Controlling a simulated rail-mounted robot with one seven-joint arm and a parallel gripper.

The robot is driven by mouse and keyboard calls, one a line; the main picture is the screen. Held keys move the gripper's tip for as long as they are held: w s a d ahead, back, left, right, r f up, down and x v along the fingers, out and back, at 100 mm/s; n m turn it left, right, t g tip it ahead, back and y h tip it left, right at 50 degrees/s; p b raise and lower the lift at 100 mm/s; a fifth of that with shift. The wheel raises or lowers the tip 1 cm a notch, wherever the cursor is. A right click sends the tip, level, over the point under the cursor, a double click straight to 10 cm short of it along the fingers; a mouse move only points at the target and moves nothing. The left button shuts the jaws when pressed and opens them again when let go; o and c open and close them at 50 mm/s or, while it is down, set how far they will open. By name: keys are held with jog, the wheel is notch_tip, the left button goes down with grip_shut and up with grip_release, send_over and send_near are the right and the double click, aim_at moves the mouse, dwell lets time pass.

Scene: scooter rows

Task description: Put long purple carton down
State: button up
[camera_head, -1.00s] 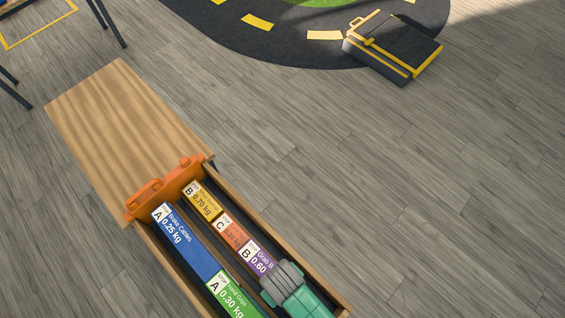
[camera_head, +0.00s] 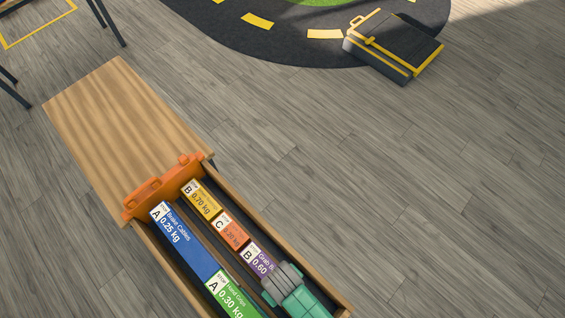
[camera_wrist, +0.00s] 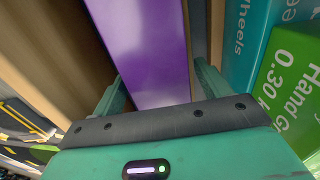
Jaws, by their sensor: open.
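The long purple carton (camera_head: 258,261) lies in the right lane of a wooden box, with a white "B" label and "0.60" on its top. It fills the middle of the wrist view (camera_wrist: 145,50). My gripper (camera_wrist: 161,84) is open, with one finger on each side of the carton. A small gap shows beside the fingers, though contact low down cannot be told. In the head view my gripper (camera_head: 283,284) hides the carton's nearer part.
Orange (camera_head: 230,230) and yellow (camera_head: 202,197) cartons sit ahead in the same lane. Blue (camera_head: 186,243) and green (camera_head: 232,297) cartons fill the left lane. The orange end piece (camera_head: 160,190) and wooden walls (camera_head: 300,272) bound the box. Grey floor is clear to the right.

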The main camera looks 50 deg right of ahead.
notch_tip(320, 180, up, 12)
jog(key=p, duration=0.3)
jog(key=shift+w+r, duration=0.1)
jog(key=shift+r, duration=0.05)
jog(key=w+a+r+t, duration=0.2)
jog(key=w+r+t, duration=0.7)
jog(key=w+r, duration=1.3)
jog(key=w+a+r+n+t, duration=0.1)
jog(key=w+r+t, duration=0.15)
jog(key=r, duration=0.65)
jog(key=w+a+r+t, duration=0.15)
jog(key=r+t, duration=0.25)
jog(key=r, duration=0.6)
jog(key=s+a+r+t, duration=0.1)
jog(key=s+r+t, duration=0.1)
jog(key=r, duration=0.7)
jog(key=s+a+r+t, duration=0.1)
jog(key=s+r+t, duration=0.2)
jog(key=r, duration=0.7)
jog(key=s+a+r+t, duration=0.1)
jog(key=r+t, duration=0.3)
jog(key=r, duration=0.5)
jog(key=shift+s+r+n, duration=0.35)
jog(key=shift+s+n, duration=0.05)
jog(key=shift+s, duration=0.5)
